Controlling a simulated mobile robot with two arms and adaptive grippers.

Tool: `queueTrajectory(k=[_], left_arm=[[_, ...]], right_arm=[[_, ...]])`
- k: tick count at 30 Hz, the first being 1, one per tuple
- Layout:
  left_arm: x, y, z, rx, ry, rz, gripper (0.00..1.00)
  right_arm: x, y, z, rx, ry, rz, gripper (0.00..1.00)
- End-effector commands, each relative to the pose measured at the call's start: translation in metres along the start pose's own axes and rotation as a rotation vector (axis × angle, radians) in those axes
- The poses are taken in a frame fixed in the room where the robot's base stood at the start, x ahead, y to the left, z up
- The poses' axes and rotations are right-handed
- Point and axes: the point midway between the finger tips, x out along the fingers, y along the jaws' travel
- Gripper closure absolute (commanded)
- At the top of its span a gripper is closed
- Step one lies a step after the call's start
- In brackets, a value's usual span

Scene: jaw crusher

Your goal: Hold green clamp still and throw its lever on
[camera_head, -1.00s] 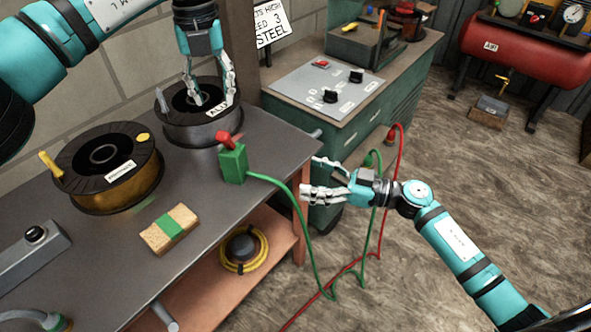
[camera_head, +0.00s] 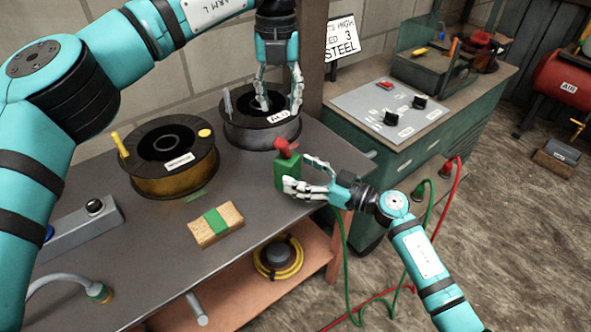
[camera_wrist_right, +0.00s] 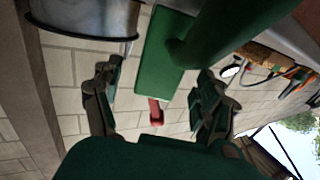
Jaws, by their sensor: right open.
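The green clamp (camera_head: 286,176) stands upright at the right edge of the grey bench, with its red lever (camera_head: 287,150) sticking up on top. My right gripper (camera_head: 299,170) is open, with a finger on either side of the clamp; I cannot tell whether they touch it. In the right wrist view the green block (camera_wrist_right: 158,50) lies between the open fingers (camera_wrist_right: 156,74), with the red lever (camera_wrist_right: 155,112) and the thick green cable beside it. My left gripper (camera_head: 280,104) is open and empty over the ALU spool, behind the clamp.
The dark ALU spool (camera_head: 260,134) stands just behind the clamp. A copper-coloured spool (camera_head: 176,178), a block with a green band (camera_head: 215,224) and a switch box (camera_head: 80,231) lie leftward on the bench. Green and red cables hang by the control cabinet (camera_head: 400,160).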

Motion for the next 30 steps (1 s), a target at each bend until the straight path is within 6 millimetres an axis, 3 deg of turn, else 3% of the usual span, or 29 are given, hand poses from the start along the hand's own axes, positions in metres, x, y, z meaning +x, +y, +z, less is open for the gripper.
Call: queueTrajectory(k=[6,15,30], left_arm=[[0.0,0.0,0.0,0.0,0.0,0.0,0.62],[0.0,0.0,0.0,0.0,0.0,0.0,0.62],[0.0,0.0,0.0,0.0,0.0,0.0,0.62]], right_arm=[[0.018,0.0,0.0,0.0,0.0,0.0,0.25],[0.02,0.0,0.0,0.0,0.0,0.0,0.25],[0.019,0.0,0.0,0.0,0.0,0.0,0.89]])
